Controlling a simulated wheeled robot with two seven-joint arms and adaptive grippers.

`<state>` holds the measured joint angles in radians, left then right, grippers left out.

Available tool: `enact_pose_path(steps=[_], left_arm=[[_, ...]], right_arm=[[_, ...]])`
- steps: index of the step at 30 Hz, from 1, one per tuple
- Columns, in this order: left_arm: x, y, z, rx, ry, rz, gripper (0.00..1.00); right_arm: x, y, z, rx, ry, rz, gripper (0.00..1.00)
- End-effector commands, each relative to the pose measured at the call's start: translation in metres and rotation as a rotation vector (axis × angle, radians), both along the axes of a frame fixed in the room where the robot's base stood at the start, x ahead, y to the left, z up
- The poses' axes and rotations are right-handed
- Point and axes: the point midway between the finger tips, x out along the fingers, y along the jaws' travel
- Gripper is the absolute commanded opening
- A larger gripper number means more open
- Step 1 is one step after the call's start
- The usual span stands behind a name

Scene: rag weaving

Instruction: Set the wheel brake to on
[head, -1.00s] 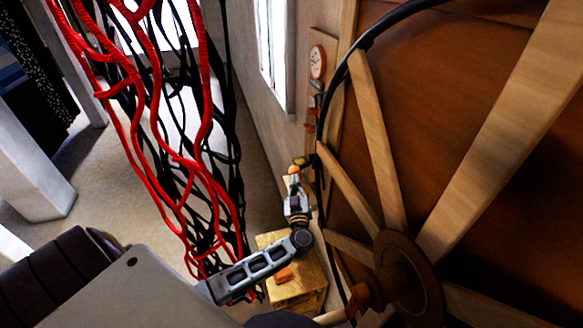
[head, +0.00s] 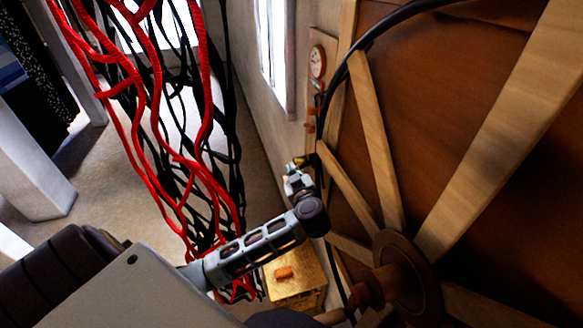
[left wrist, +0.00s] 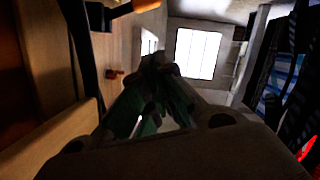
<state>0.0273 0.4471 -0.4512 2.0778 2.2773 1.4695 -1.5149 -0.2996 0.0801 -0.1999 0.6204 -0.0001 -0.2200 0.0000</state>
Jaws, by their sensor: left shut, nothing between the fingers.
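The large wooden wheel (head: 385,150) with pale spokes and a dark rim fills the right of the head view. A small dark block with a yellow-orange end (head: 303,160) sits by the rim; I take it to be the brake handle. A dark piece with an orange handle (left wrist: 136,8) shows at the top of the left wrist view, apart from the fingers. My left gripper (head: 293,168) is shut and empty, close to that block in the head view; whether they touch is unclear. Its dark fingers meet in the left wrist view (left wrist: 156,65). My right gripper is out of view.
A wall panel with a round dial (head: 317,62) and small orange pegs (head: 310,127) stands beyond the wheel. A wooden box (head: 300,285) with an orange knob is below my left arm. Red and black woven strands (head: 165,130) hang to the left.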

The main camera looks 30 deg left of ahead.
Motion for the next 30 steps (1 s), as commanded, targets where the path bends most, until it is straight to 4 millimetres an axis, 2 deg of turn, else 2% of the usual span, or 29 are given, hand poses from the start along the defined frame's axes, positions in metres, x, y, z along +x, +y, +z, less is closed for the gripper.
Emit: enact_pose_path(steps=[8, 14, 30], left_arm=[[0.002, 0.002, 0.0, 0.001, -0.002, 0.001, 0.0], [0.011, 0.011, -0.002, 0.002, -0.003, 0.002, 0.0], [0.056, 0.055, -0.017, 0.003, -0.001, 0.001, 0.0]], right_arm=[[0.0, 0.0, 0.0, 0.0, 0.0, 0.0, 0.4], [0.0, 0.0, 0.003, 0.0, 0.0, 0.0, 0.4], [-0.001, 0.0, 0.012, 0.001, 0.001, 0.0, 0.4]])
